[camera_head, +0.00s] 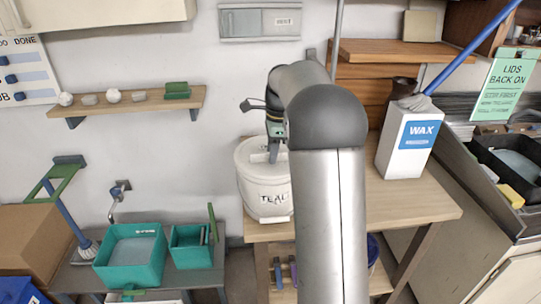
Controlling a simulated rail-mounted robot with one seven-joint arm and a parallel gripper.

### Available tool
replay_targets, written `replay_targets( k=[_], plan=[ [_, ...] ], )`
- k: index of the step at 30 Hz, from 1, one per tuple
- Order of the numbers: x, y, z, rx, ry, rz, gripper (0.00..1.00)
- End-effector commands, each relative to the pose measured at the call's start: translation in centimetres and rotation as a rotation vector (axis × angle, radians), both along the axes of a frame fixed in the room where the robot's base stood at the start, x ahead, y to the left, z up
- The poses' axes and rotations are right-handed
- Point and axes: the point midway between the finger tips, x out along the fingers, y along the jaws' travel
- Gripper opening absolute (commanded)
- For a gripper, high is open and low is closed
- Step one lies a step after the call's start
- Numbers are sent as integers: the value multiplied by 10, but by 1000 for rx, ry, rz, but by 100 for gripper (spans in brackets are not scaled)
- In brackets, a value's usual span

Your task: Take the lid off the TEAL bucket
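The white bucket labelled "TEAL" (264,197) stands on the wooden table, left of my arm. Its white lid (247,150) sits on top of the bucket. My gripper (272,158) points down over the lid, with its fingers at about the middle of the lid. The fingertips look close to or touching a small light piece on the lid; I cannot tell whether they grip it. My arm hides the right edge of the bucket and whatever stands directly behind the arm.
A white "WAX" container (408,143) stands on the wooden table (420,200), right of my arm. Teal bins (130,262) sit on a low bench at left. A wall shelf (130,106) holds small objects. A sink (505,165) is at right. Bare tabletop shows below the WAX container.

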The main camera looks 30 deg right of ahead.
Motion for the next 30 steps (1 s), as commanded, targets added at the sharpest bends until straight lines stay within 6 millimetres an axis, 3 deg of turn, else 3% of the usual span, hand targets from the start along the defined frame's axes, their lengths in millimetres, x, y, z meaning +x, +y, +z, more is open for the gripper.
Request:
replay_targets(
  k=[18, 19, 23, 30],
  plan=[
    [0, 0, -4, 0, 0, 0, 37],
    [0, 0, -4, 0, 0, 0, 34],
    [0, 0, -4, 0, 0, 0, 0],
    [0, 0, -4, 0, 0, 0, 0]
  ],
)
